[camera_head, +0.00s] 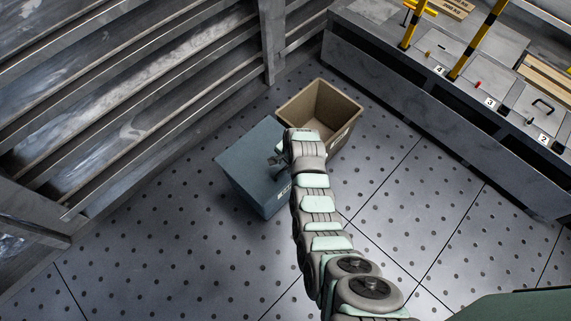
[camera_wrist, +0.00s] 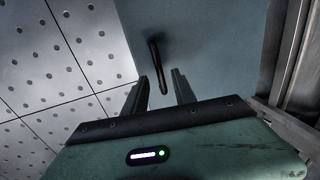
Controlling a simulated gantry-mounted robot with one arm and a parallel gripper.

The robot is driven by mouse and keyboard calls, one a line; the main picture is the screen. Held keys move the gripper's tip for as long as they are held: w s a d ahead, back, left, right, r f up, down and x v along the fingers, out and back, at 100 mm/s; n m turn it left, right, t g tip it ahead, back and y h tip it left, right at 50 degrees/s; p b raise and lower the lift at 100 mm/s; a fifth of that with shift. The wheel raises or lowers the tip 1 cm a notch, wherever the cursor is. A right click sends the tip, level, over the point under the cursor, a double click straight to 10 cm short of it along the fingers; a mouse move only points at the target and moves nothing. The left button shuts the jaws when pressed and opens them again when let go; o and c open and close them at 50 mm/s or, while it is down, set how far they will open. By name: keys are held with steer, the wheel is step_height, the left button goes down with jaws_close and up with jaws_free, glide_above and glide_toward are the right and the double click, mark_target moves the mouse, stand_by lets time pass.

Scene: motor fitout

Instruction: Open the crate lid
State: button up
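The blue-grey crate (camera_head: 243,168) stands on the floor with its lid closed, left of centre in the head view. In the wrist view its flat blue-grey surface (camera_wrist: 215,45) fills the upper middle. A dark bar handle (camera_wrist: 154,58) sticks out from that surface. My gripper (camera_wrist: 160,74) has its two fingers apart, with nothing held. The near end of the handle appears between the fingertips in the picture; I cannot tell how deep it lies between them. In the head view my gripper (camera_head: 277,159) is over the crate, and my wrist hides part of its top and the handle.
An open, empty-looking brown box (camera_head: 342,103) stands right behind the crate. Grey slatted shelving (camera_head: 150,95) rises at left. A long workbench (camera_head: 440,110) with numbered places runs along the upper right. The perforated floor (camera_head: 170,260) is clear in front.

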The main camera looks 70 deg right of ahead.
steer(key=shift+w+f, duration=0.2)
steer(key=shift+f, duration=0.7)
steer(key=shift+c, duration=0.4)
jaws_close()
stand_by(0.5)
